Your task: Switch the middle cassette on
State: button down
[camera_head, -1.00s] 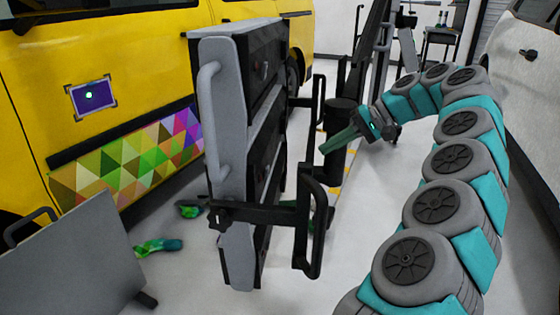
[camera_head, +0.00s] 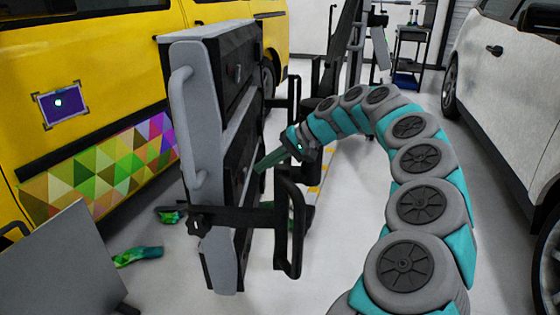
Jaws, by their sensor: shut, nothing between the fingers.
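The lamp stand holds a tall grey and black column of cassettes left of centre. The upper cassette (camera_head: 233,70) has a small dark knob (camera_head: 238,74) on its black side. The middle cassette (camera_head: 240,135) is below it, partly hidden by my gripper and black brackets. I cannot make out its switch clearly, or whether it is on. My gripper (camera_head: 258,167) has greenish fingers, shut and empty. They point left at the black side of the middle cassette, very near it. I cannot tell whether they touch it.
A black bracket handle (camera_head: 289,225) juts right, just below my gripper. A yellow van (camera_head: 90,60) stands at the left and a white car (camera_head: 505,110) at the right. A grey panel (camera_head: 60,265) is at the front left. Free floor (camera_head: 335,235) lies between the stand and my arm.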

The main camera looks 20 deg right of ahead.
jog(key=shift+w+a+r, duration=0.1)
jog(key=shift+w+a, duration=0.1)
jog(key=shift+a, duration=0.4)
jog(key=shift+w+a+r+g+h+p, duration=0.15)
jog(key=shift+a+h+p, duration=0.2)
jog(key=shift+h, duration=0.1)
jog(key=shift+w+a+r+g+h+p, duration=0.1)
jog(key=shift+a+r+g+h+p, duration=0.1)
jog(key=shift+h+p, duration=0.2)
jog(key=shift+r, duration=0.1)
jog(key=shift+r+p, duration=0.4)
jog(key=shift+r, duration=0.3)
jog(key=shift+d, duration=0.1)
